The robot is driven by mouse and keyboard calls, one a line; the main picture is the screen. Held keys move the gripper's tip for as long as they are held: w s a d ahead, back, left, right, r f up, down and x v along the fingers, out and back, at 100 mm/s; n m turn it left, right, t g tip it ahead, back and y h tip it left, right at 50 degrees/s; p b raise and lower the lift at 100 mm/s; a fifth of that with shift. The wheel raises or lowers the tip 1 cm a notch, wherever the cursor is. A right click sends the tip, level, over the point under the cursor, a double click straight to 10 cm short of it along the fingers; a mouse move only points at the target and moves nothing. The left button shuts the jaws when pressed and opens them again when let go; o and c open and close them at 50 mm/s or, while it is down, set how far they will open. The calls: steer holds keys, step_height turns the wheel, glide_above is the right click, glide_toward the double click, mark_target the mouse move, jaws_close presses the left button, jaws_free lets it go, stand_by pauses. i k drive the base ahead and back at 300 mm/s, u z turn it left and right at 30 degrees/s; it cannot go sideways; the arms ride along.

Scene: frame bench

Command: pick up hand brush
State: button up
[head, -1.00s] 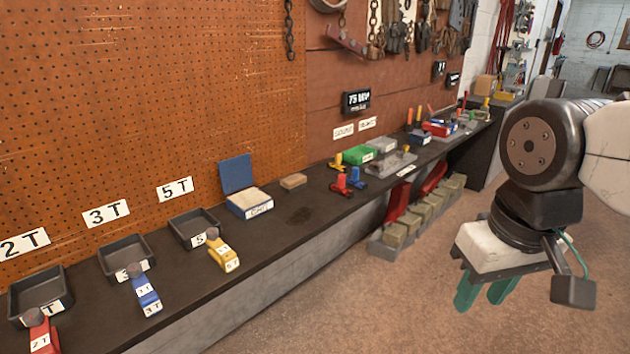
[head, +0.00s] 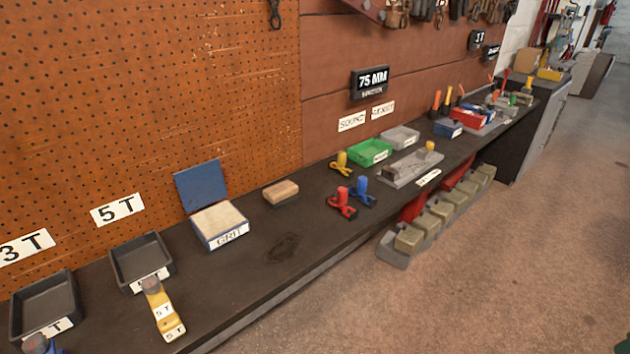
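A small block with a tan wooden top and a dark underside (head: 281,191) lies on the dark bench against the wall, right of the open grit box. It looks like the hand brush, though its bristles cannot be made out clearly. Nothing touches it. Of my gripper, only what seems to be a dark green sliver of a finger (head: 624,349) shows at the bottom right corner. It is far from the brush, and its opening is hidden.
The blue grit box (head: 228,237) stands left of the brush with its lid up. Red (head: 342,204) and blue (head: 362,192) clamp-like pieces lie to the right. Black trays (head: 141,262) and a yellow strap piece (head: 164,310) are nearer. Floor (head: 480,290) is open at right.

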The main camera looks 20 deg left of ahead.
mark_target(278, 195)
steer(key=i, duration=0.75)
steer(key=u, duration=0.85)
steer(key=i, duration=0.8)
steer(key=u, duration=0.75)
